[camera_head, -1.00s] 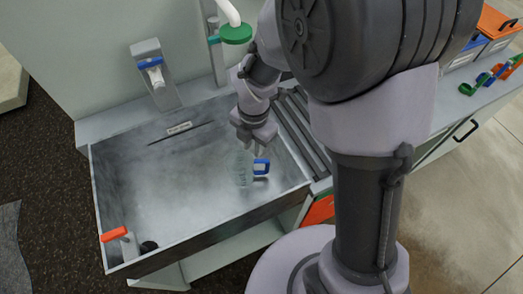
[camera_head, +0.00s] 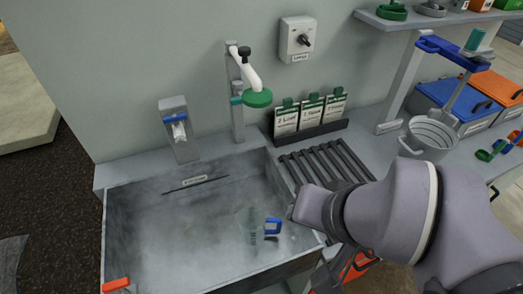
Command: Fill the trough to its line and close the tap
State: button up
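The grey trough (camera_head: 120,225) fills the lower left, with a short dark line (camera_head: 185,184) and a small label on its back wall. I cannot tell whether it holds water. A clear jug (camera_head: 252,226) with a blue handle (camera_head: 273,226) is in the trough, near its right side. On the wall behind is a white tap spout (camera_head: 248,72) with a black knob (camera_head: 244,53) and a green head (camera_head: 257,98). No stream shows below it. A second outlet with a blue lever (camera_head: 175,118) stands to its left. My arm covers the lower right; my gripper's fingers are not visible.
A slatted drain rack (camera_head: 315,165) lies right of the trough. Behind it stand several green-topped packets (camera_head: 311,110). A grey bucket (camera_head: 430,138) and blue and orange boxes (camera_head: 495,90) are farther right. An orange handle (camera_head: 116,285) is at the trough's front left.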

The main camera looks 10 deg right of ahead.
aim_at(175, 119)
jog(key=u, duration=0.35)
jog(key=j+u, duration=0.15)
jog(key=u, duration=0.15)
jog(key=j+u, duration=0.1)
jog(key=u, duration=0.25)
